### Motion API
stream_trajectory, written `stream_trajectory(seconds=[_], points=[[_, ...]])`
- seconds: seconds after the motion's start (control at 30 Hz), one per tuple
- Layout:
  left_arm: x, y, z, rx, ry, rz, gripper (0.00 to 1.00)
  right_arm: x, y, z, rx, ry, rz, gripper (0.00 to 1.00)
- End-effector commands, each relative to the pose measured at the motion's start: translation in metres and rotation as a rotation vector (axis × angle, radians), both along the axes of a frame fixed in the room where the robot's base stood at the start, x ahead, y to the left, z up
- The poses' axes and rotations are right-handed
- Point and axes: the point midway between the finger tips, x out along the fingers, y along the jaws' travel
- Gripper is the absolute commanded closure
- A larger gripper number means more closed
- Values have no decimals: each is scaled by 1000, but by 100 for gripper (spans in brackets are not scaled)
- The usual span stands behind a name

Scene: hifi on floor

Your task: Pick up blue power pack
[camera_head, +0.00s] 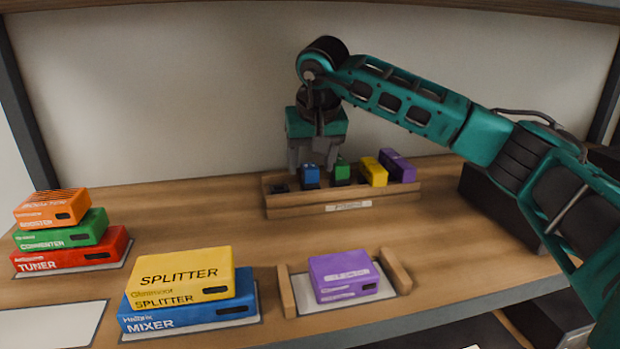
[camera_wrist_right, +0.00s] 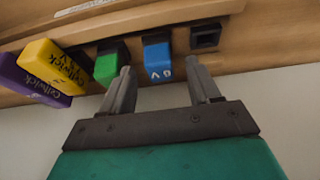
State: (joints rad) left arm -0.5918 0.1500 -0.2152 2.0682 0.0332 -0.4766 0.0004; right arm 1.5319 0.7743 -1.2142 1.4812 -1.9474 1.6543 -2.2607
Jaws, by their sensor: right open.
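The blue power pack (camera_head: 310,174) stands in the wooden rack (camera_head: 345,207) at the back of the shelf, second from the left. It also shows in the right wrist view (camera_wrist_right: 157,58). My right gripper (camera_head: 313,165) is above and just behind it, pointing down. In the right wrist view the open fingers (camera_wrist_right: 165,80) lie either side of the blue pack's line, with the pack beyond the tips. Nothing is between the fingers that I can see as gripped. My left gripper is not in view.
A green pack (camera_head: 341,170) stands close right of the blue one, then a yellow pack (camera_head: 373,171) and a purple pack (camera_head: 398,165). An empty slot (camera_wrist_right: 205,37) is on its other side. Stacked boxes (camera_head: 70,259), a splitter box (camera_head: 181,278) and a purple selector box (camera_head: 343,276) stand nearer.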

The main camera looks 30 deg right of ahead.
Motion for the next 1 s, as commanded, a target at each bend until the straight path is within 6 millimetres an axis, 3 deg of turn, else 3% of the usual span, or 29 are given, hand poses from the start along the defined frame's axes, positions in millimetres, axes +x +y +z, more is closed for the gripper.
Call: stream_trajectory(seconds=[0.07,0.3,0.87,1.0], points=[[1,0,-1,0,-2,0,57,3,-1,-9,0,1,1,38],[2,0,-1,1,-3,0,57,4,-1,-9,1,0,1,39],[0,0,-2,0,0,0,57,3,-1,-9,0,0,0,93],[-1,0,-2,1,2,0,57,3,-1,-9,0,0,0,95]])
